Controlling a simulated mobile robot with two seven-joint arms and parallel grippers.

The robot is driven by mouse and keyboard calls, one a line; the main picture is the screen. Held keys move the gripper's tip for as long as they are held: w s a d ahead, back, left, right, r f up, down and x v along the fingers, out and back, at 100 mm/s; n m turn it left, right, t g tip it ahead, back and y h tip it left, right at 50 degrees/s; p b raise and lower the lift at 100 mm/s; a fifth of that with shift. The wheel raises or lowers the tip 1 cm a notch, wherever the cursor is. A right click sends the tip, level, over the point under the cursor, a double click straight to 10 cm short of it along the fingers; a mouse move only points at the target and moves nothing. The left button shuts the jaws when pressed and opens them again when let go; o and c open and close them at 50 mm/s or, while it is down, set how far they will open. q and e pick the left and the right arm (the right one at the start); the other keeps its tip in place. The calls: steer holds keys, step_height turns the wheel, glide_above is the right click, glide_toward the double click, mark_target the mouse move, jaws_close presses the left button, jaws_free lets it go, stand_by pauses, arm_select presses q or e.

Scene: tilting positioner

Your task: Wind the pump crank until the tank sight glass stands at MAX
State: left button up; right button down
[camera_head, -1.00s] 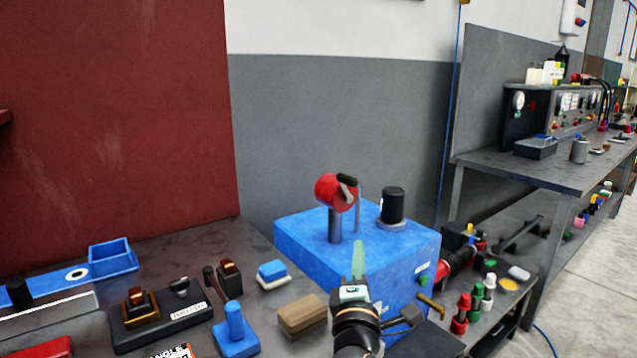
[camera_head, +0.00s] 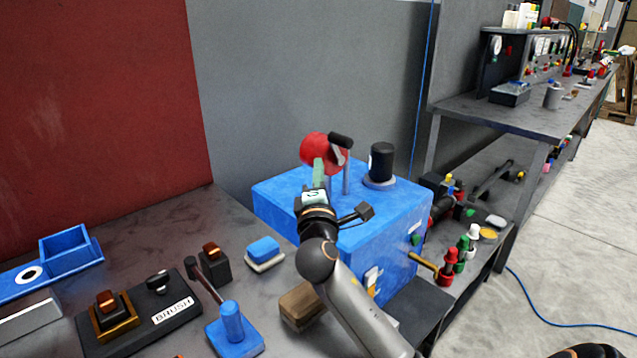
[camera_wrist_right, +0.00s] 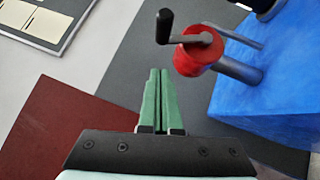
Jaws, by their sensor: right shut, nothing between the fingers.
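The pump is a red drum (camera_head: 319,150) on a grey post on top of the blue tank (camera_head: 280,201). Its crank has a grey arm and a black handle (camera_head: 341,140), which points up and away from the drum in the right wrist view (camera_wrist_right: 165,27). My right gripper (camera_head: 318,166) has green fingers, shut and empty. In the head view they overlap the drum's lower part; in the right wrist view the fingertips (camera_wrist_right: 157,72) appear apart from drum and handle. A white-marked fitting on the tank's front (camera_head: 371,278) is partly behind my arm. I cannot read any level. My left gripper is out of view.
A black cylinder (camera_head: 382,163) stands on the tank right of the crank. A brass lever (camera_head: 424,262) juts from its side.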

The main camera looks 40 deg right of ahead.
mark_target(345, 137)
steer(key=d, duration=0.1)
steer(key=w+d+r, duration=0.1)
steer(key=d, duration=0.1)
steer(key=w+d, duration=0.1)
steer(key=shift+d+r+p, duration=0.25)
steer(key=shift+d+p, duration=0.05)
steer(key=shift+p, duration=0.05)
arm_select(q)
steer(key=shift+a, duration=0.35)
arm_select(e)
steer(key=shift+w+d+r, duration=0.1)
steer(key=shift+d, duration=0.3)
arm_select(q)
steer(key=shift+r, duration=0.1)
